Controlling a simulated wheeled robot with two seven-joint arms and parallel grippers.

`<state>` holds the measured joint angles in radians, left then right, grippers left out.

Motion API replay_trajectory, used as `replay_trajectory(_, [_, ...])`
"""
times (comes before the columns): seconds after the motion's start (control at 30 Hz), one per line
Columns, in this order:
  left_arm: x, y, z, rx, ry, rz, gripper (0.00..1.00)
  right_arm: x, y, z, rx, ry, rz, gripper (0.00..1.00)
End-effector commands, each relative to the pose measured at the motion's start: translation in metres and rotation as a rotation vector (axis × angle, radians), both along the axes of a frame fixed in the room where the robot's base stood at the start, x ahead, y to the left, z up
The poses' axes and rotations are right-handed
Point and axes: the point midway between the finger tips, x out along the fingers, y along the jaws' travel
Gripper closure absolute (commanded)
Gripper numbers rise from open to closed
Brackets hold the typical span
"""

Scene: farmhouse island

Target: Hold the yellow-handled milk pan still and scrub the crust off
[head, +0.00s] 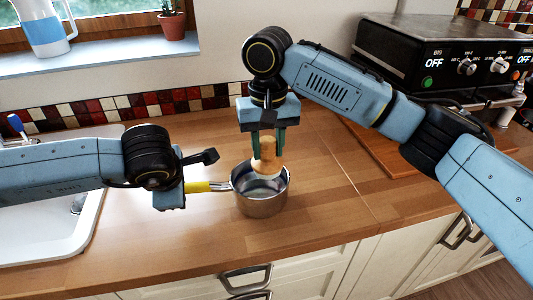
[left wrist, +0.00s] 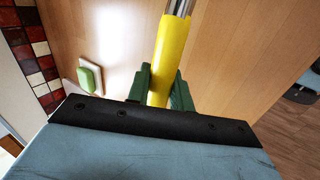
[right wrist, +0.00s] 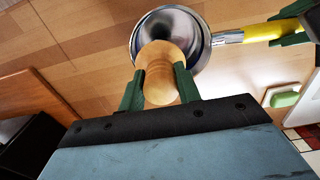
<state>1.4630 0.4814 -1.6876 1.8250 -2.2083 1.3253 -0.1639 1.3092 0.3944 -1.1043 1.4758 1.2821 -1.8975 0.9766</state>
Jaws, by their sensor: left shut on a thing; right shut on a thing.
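The steel milk pan (head: 262,203) stands upright on the wooden counter, its yellow handle (head: 200,187) pointing left. My left gripper (head: 184,188) is shut on that handle; the left wrist view shows the yellow handle (left wrist: 170,60) between its green fingers (left wrist: 160,88). My right gripper (head: 267,145) is above the pan, shut on a wooden brush knob (head: 267,158). The brush's lower part reaches inside the pan's rim. In the right wrist view the round knob (right wrist: 160,75) sits between the fingers (right wrist: 160,92) and covers part of the pan (right wrist: 200,30). Crust cannot be made out.
A white sink (head: 85,235) lies at the left. A green sponge on a pale dish (left wrist: 90,78) is on the counter near my left gripper. A black stove-like appliance (head: 430,60) stands at the back right beside a wooden board (head: 375,150). Counter right of the pan is clear.

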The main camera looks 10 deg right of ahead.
Motion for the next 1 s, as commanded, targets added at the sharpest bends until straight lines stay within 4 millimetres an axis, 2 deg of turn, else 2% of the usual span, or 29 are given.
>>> replay_trajectory(0.47, [-0.001, 0.001, -0.002, 0.004, 0.005, 0.001, 1.0, -0.001, -0.001, -0.006, 0.0, 0.0, -0.001, 0.85])
replay_trajectory(1.0, [-0.001, 0.001, -0.002, 0.004, 0.004, 0.001, 1.0, -0.001, -0.001, -0.052, 0.0, 0.001, 0.0, 0.85])
